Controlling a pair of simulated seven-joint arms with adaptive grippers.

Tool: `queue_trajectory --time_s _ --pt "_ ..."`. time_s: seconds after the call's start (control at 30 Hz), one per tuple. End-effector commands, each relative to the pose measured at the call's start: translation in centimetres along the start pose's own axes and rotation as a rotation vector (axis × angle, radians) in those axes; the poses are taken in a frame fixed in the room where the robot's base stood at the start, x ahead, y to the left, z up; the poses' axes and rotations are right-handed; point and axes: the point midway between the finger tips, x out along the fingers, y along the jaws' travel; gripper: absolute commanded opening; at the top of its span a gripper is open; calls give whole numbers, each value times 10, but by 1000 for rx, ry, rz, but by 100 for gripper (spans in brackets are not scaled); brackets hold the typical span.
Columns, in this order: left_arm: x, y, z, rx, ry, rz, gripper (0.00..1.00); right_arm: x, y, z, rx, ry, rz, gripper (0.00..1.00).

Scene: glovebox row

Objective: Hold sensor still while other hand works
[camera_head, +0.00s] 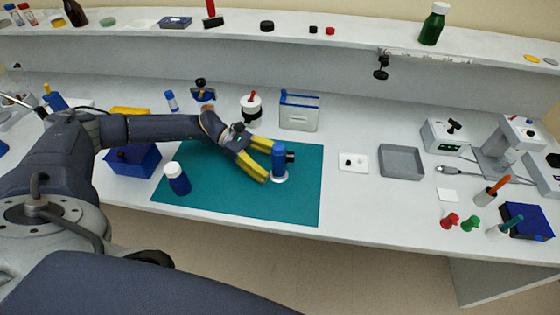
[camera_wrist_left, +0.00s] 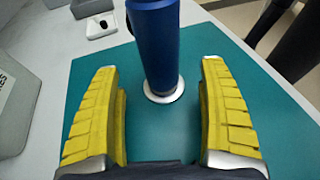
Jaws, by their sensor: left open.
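The sensor appears to be the upright blue cylinder (camera_head: 279,158) with a dark side knob and a pale round base, standing on the teal mat (camera_head: 225,200). My left gripper (camera_head: 266,163) has its yellow fingers open on the left side of it. In the left wrist view, the blue cylinder (camera_wrist_left: 155,45) stands between the two spread fingertips of the left gripper (camera_wrist_left: 160,68), with a visible gap on each side. Its top is cut off there. My right gripper is not in view.
A blue bottle with a white cap (camera_head: 177,180) stands on the mat's left. Behind are a white jar (camera_head: 251,110) and a clear blue-rimmed box (camera_head: 299,112). To the right are a small white plate (camera_head: 353,162) and a grey tray (camera_head: 401,162). The mat's front is clear.

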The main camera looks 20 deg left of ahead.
Motion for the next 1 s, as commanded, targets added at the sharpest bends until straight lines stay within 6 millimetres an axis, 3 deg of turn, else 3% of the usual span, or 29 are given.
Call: queue_trajectory --time_s 0.3,0.73,1.0 --pt "19 0 0 1 0 0 77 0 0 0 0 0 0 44" --pt "22 1 0 1 0 1 77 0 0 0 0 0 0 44" --pt "22 1 0 1 -1 1 47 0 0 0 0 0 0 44"
